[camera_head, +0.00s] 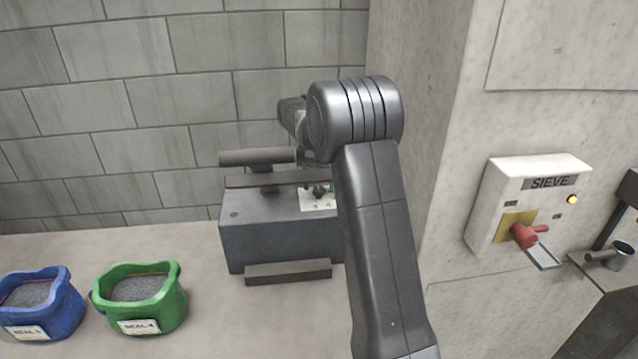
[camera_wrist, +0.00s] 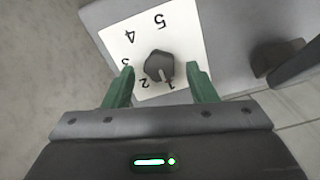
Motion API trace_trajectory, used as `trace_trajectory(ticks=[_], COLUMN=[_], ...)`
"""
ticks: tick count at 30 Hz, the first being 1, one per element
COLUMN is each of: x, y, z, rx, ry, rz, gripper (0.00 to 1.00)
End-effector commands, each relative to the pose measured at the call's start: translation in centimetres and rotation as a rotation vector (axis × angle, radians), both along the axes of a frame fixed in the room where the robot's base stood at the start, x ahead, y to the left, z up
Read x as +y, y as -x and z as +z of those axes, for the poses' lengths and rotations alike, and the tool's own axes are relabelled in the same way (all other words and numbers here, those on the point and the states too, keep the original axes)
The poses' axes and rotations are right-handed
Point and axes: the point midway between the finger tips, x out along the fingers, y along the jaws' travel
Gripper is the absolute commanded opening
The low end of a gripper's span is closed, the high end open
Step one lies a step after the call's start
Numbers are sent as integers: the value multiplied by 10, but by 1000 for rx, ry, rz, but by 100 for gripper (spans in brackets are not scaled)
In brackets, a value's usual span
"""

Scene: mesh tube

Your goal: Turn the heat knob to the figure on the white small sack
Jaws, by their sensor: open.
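The heat knob (camera_wrist: 157,65) is a dark, rounded knob on a white dial plate (camera_wrist: 190,30) with figures 1 to 5, upside down in the wrist view. Its pale pointer is toward the 1. My gripper (camera_wrist: 160,72) is open, its green fingers on either side of the knob; I cannot tell whether they touch it. No white small sack shows in either view.
A blue sack (camera_head: 62,312) and a green sack (camera_head: 168,308), both labelled and filled with grey grains, stand on the counter (camera_head: 225,320) at left. A white SIEVE box (camera_head: 490,190) with a red handle (camera_head: 524,236) is on the right wall. A bar (camera_head: 288,273) sits below the grey box.

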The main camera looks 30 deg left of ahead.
Motion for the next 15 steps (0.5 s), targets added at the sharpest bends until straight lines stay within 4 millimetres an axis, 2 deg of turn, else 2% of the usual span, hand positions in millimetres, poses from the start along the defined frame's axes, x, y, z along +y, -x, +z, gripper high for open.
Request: trace_trajectory(ticks=[10,11,15], x=[0,0,0], y=[0,0,0], z=[-6,-6,-5], rx=[0,0,0], ry=[0,0,0], rz=[0,0,0], gripper=[52,50,22])
